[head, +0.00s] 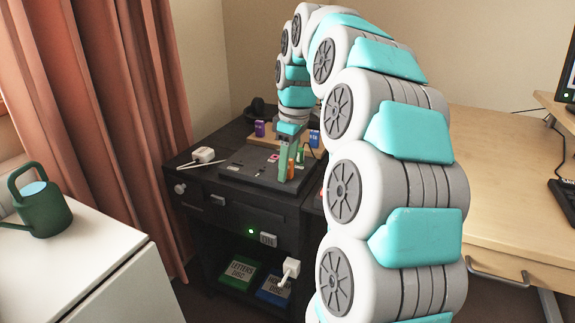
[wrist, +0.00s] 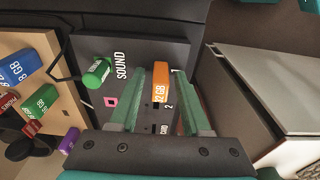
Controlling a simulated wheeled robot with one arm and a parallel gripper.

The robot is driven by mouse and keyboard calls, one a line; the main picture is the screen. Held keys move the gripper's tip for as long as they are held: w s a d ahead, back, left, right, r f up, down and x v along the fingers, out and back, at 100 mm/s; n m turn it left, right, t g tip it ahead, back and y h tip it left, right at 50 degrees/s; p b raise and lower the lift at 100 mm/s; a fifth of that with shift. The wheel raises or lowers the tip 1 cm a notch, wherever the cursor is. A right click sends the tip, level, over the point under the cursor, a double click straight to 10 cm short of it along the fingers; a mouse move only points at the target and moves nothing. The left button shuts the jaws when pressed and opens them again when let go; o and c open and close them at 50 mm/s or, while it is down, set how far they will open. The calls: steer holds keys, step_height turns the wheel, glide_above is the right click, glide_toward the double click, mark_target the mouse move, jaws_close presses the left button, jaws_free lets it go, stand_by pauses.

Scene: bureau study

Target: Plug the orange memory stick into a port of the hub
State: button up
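The orange memory stick (wrist: 161,75), marked 32 GB, stands at the dark hub panel (wrist: 125,30) in the wrist view, beside the label 1. Its lower end is hidden, so I cannot tell how deep it sits. A dark slot labelled 2 (wrist: 156,104) shows just below it. My gripper (wrist: 159,75) is open, with a green finger on each side of the stick and a visible gap to both. In the head view my gripper (head: 288,165) points down over the top of the black unit.
Blue (wrist: 18,66), red and other sticks stand on a wooden tray at left. A white cabinet (head: 85,260) with a green watering can (head: 45,212) stands further left.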

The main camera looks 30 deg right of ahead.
mark_target(291, 160)
steer(key=shift+o, duration=0.4)
steer(key=shift+s+d+r, duration=0.1)
steer(key=shift+r, duration=1.2)
steer(key=shift+s+d+r, duration=0.1)
steer(key=shift+s+r, duration=0.05)
steer(key=shift+r, duration=1.15)
steer(key=shift+s+d+r, duration=0.1)
steer(key=shift+r, duration=1.2)
steer(key=s+a+f+m+g, duration=0.1)
steer(key=s+a+f, duration=0.3)
steer(key=s+a, duration=0.3)
steer(key=s+a+f+m+g, duration=0.1)
steer(key=s+a+f+m, duration=0.2)
steer(key=s+f, duration=0.5)
steer(key=s+a+f+m+g, duration=0.1)
steer(key=s+a+f+m, duration=0.2)
steer(key=s+f, duration=0.6)
steer(key=s+a, duration=0.2)
steer(key=s, duration=0.6)
steer(key=shift+s+a+f+m+h, duration=0.2)
steer(key=shift+a+m+h, duration=0.1)
steer(key=shift+a+h, duration=0.1)
